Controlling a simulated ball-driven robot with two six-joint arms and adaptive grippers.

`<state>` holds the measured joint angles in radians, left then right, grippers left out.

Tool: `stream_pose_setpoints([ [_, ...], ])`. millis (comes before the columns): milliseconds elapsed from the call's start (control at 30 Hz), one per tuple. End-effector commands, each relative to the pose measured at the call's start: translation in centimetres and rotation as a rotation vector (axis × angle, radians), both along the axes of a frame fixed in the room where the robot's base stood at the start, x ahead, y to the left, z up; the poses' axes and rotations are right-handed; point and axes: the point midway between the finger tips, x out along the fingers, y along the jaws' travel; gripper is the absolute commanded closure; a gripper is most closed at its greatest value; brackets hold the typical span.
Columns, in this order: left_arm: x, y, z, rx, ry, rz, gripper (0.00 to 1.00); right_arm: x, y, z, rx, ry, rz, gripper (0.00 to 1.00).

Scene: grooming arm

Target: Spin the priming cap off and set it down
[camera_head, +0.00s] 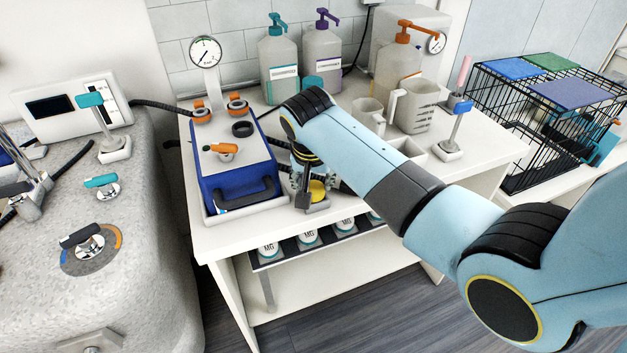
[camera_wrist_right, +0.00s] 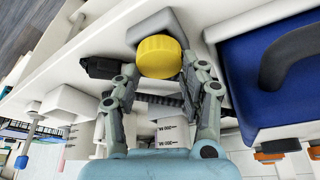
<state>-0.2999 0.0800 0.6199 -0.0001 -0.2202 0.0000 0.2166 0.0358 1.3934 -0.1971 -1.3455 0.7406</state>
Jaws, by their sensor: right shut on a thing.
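The yellow cap (camera_wrist_right: 160,56) is round with a ribbed side and sits between the two fingers of my right gripper (camera_wrist_right: 160,70) in the right wrist view. The fingers are shut on it from both sides. In the head view the cap (camera_head: 318,190) shows low beside the blue box, with my right gripper (camera_head: 308,188) pointing down at it. A grey block (camera_wrist_right: 152,27) lies just beyond the cap; I cannot tell whether they touch.
A blue box (camera_head: 232,170) with orange knobs and a black ring stands left of the cap in a white tray. Jugs (camera_head: 411,106) and pump bottles (camera_head: 279,65) stand behind. The white table's front edge (camera_head: 260,236) is close; labelled jars (camera_head: 308,237) sit below.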

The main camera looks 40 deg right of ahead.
Motion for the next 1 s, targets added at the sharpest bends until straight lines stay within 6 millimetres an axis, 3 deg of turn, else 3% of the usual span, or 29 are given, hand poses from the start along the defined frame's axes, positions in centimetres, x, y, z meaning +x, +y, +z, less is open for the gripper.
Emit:
stream_pose_setpoints([
  [267,0.1,0.0,-0.1,0.000,-0.001,0.000,0.64,0.0,0.0,-0.1,0.000,0.000,0.000,1.00],
  [300,0.1,0.0,-0.1,0.000,-0.001,0.000,0.64,0.0,0.0,-0.1,0.000,0.000,0.000,0.56],
  [500,0.1,0.0,-0.1,0.000,-0.002,0.000,0.64,0.0,0.0,-0.1,0.000,0.000,0.000,0.31],
  [833,0.0,0.2,-0.1,0.003,0.000,-0.001,0.64,-0.1,0.1,0.3,0.000,-0.001,0.000,0.31],
  [1000,0.0,0.1,-0.1,0.001,0.000,0.000,0.64,-0.7,0.7,2.7,0.001,-0.005,-0.001,0.31],
])
